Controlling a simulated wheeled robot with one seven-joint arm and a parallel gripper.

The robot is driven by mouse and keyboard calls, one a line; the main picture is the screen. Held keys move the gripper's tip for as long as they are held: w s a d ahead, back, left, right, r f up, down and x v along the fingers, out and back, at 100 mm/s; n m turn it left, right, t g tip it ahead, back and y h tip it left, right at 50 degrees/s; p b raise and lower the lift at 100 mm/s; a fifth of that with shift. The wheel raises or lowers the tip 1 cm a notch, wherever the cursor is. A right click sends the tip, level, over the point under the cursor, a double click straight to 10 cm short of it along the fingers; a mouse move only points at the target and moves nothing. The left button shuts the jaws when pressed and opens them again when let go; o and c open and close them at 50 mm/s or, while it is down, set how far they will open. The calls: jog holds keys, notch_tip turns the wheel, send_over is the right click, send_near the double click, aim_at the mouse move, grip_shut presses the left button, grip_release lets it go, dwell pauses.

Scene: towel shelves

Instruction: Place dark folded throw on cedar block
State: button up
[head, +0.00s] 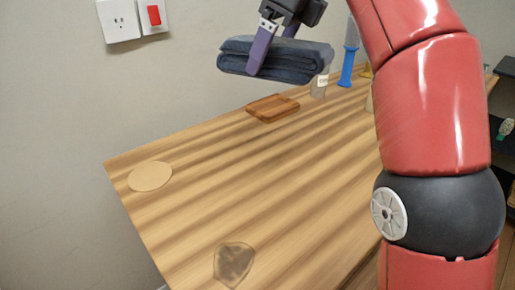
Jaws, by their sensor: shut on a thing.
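The dark folded throw (300,60) is a dark blue-grey folded cloth in the upper middle of the head view. My gripper (262,58) is shut on the throw, with a purple finger over its near face; the far finger is partly hidden. The throw is held level and appears to be above the wooden table. The cedar block (272,108) is a flat reddish-brown piece lying on the table, below the throw in the picture. Its top is bare. The throw and the block look apart, with a gap between them.
A blue item (348,66) and a small labelled jar (319,85) stand behind. My red arm covers the right. The table's middle is clear.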

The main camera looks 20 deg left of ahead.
notch_tip(320, 180, down, 20)
jog(key=shift+s+d+r+b, duration=0.1)
jog(key=shift+d+r+b, duration=0.1)
jog(key=shift+b, duration=1)
jog(key=shift+f, duration=0.15)
jog(key=o, duration=0.9)
